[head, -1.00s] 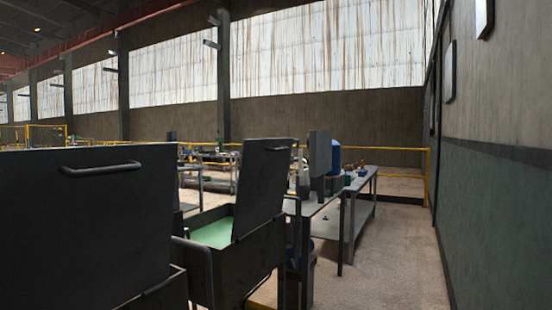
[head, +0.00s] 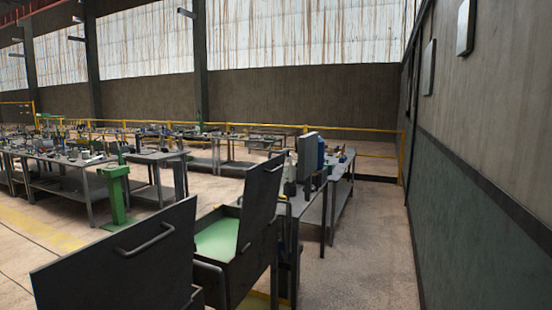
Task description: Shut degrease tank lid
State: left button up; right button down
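Two dark metal tanks with raised lids stand close in front of me in the head view. The nearer lid (head: 120,262) is raised and tilted, with a bar handle on its face; most of its tank is hidden or out of frame. The farther tank (head: 250,265) is open and shows a green surface (head: 217,239) inside. Its lid (head: 260,203) stands up steeply, with a handle near its top edge. I cannot tell which of the two is the degrease tank. Neither of my grippers is in view.
A grey workbench (head: 309,205) with a blue container (head: 320,153) stands behind the farther tank. More cluttered benches (head: 65,162) and a green stand (head: 117,195) are at the left. A wall (head: 480,215) runs along the right, with clear floor (head: 370,250) beside it.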

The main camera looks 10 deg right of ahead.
aim_at(261, 185)
jog(key=i+l, duration=0.2)
jog(key=i, duration=0.25)
jog(key=i+l, duration=0.2)
jog(key=i, duration=0.2)
jog(key=i+l+u, duration=0.1)
jog(key=i+l, duration=0.15)
jog(key=i, duration=0.2)
